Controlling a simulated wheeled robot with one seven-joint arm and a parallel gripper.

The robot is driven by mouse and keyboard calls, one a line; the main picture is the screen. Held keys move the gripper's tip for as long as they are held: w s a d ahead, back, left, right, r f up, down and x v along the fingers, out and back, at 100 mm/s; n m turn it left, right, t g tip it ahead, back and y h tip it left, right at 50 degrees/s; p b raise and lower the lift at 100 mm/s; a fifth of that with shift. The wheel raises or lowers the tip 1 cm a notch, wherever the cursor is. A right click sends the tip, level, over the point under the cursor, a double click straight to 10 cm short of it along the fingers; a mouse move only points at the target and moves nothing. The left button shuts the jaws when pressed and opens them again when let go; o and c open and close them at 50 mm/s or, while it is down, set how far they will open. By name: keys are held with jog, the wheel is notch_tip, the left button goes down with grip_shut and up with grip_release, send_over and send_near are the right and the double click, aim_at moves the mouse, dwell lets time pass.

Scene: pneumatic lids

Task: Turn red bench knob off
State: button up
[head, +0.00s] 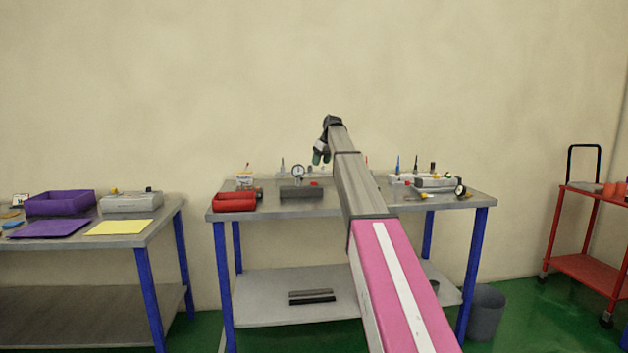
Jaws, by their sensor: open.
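A small red part (314,184), which may be the red knob, shows on the middle bench near a round white gauge (298,171). It is too small to tell its turn position. My gripper (319,157) hangs above the back of the middle bench, fingers pointing down, left of my raised arm. It is small in view, open, and appears empty, apart from the red part. My arm hides part of the bench to the right of the gauge.
The middle bench (280,209) holds a red bin (234,202), a dark grey block (301,192) and a grey box (437,184) with small fittings. A left bench (150,239) carries a purple bin (60,202). A red cart (583,262) and grey bucket (485,314) stand right.

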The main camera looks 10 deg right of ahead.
aim_at(314, 182)
jog(key=x, duration=1)
jog(key=shift+f, duration=0.3)
jog(key=c, duration=0.9)
